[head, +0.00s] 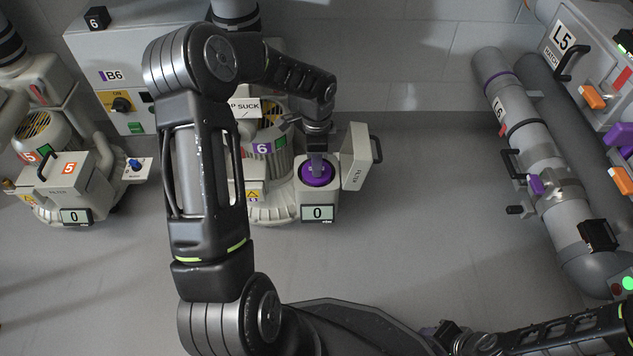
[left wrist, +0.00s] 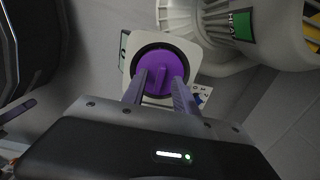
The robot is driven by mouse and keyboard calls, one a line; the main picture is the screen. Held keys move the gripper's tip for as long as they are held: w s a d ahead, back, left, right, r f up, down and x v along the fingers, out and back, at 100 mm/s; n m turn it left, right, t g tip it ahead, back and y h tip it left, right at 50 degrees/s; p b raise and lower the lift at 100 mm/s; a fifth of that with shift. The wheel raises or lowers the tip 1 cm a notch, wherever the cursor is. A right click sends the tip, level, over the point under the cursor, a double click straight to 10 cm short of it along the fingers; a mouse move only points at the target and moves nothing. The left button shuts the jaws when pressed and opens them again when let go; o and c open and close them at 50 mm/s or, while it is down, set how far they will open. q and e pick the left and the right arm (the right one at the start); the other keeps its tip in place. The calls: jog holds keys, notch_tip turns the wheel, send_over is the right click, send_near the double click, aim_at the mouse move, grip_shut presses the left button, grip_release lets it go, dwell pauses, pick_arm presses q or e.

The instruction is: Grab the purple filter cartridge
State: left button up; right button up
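The purple filter cartridge (head: 316,180) sits in the round opening of the blower's filter housing in the head view. Its round face and raised grip bar show in the left wrist view (left wrist: 156,68). My left gripper (head: 317,166) reaches down to it from above. In the left wrist view, my left gripper's fingers (left wrist: 159,80) stand apart, one on each side of the grip bar, with gaps between. The housing's filter door (head: 355,165) is swung open to the right.
Blower 6 (head: 270,147) stands behind the cartridge, with a display reading 0 (head: 318,213) below the opening. Blower 5 (head: 62,185) is at the left. Large pipes (head: 530,150) line the right side. The floor between is clear.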

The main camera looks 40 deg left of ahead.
pick_arm(q)
grip_shut()
dwell(0.4)
dwell(1.1)
